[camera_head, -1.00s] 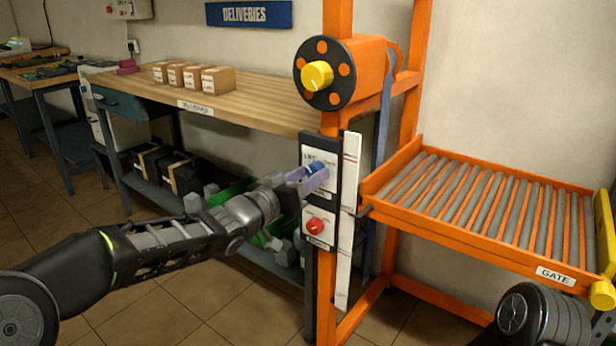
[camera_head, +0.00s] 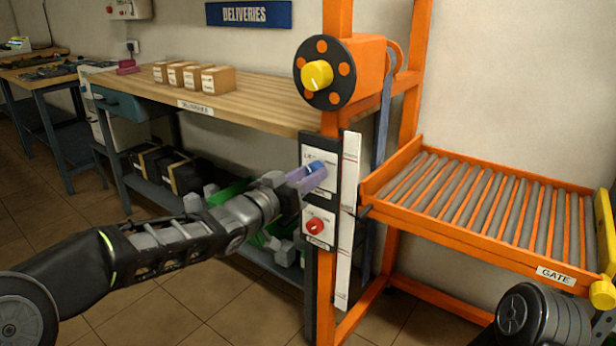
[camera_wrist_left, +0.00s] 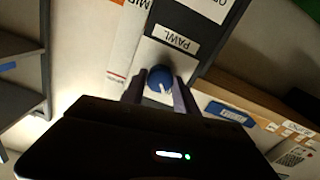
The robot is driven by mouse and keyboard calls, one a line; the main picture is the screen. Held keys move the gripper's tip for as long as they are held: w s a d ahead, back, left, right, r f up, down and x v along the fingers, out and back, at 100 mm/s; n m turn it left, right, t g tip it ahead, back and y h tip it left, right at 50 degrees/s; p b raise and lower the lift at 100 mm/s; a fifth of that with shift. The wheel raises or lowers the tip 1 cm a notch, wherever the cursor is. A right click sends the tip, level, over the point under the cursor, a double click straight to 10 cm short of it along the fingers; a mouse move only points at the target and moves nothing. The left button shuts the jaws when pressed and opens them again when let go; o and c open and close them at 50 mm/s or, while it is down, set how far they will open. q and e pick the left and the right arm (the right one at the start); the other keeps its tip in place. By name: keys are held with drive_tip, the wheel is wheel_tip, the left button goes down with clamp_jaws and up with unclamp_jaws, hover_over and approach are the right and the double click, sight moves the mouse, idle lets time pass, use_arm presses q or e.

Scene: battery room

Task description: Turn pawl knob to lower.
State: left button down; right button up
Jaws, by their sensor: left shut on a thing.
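The pawl knob (camera_head: 315,167) is a blue round knob on a white plate on the orange lift's post. It also shows in the left wrist view (camera_wrist_left: 160,78), below the label PAWL, with a pale pointer line on its face. My left gripper (camera_head: 312,175) has its purple fingers around the knob, one on each side. In the wrist view the gripper (camera_wrist_left: 160,92) is shut on the blue knob. The fingers hide part of the knob in the head view, and its exact setting is hard to read there. My right gripper is not in view.
A red knob (camera_head: 315,226) sits on a second white plate below. A yellow knob (camera_head: 317,75) is on the black-faced orange drum above. The roller platform (camera_head: 480,205) with a GATE label is at right. A wooden bench (camera_head: 270,100) with several boxes stands behind my arm.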

use_arm(q)
drive_tip(key=shift+m+b, duration=3.55)
drive_tip(key=shift+m, duration=5.05)
drive_tip(key=c, duration=0.9)
unclamp_jaws()
drive_tip(key=shift+c, duration=0.2)
